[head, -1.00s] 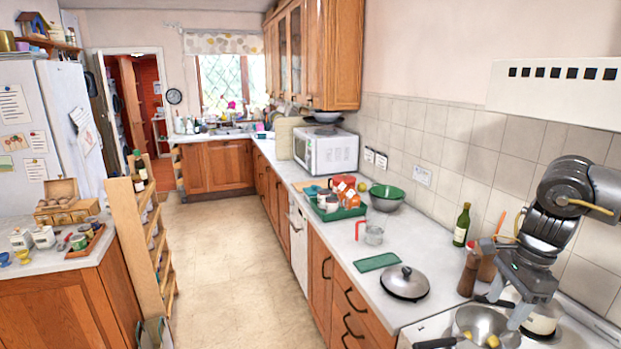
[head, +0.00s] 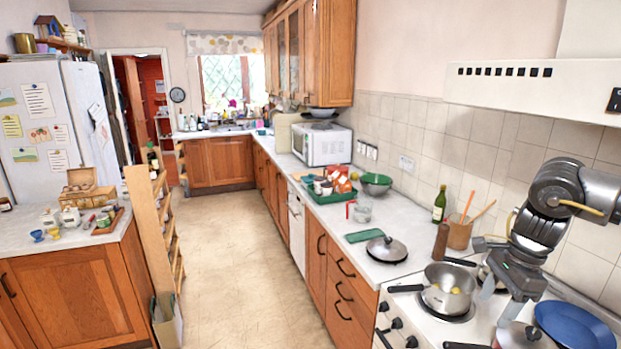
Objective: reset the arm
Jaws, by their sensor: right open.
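My right gripper (head: 499,302) hangs with its fingers pointing down over the white stove (head: 417,312). Its jaws are open, with nothing visible between them. It is just right of a steel saucepan (head: 449,300) that holds something yellow. The right arm comes in from the right edge and bends down at a dark grey joint. My left gripper is not in view.
A second pot is partly hidden behind the gripper. A lidded pot (head: 525,338) and a blue plate (head: 573,325) are near the right front. A pan lid (head: 387,248), green board (head: 365,236), bottle (head: 439,206) and utensil pot (head: 459,233) are on the counter.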

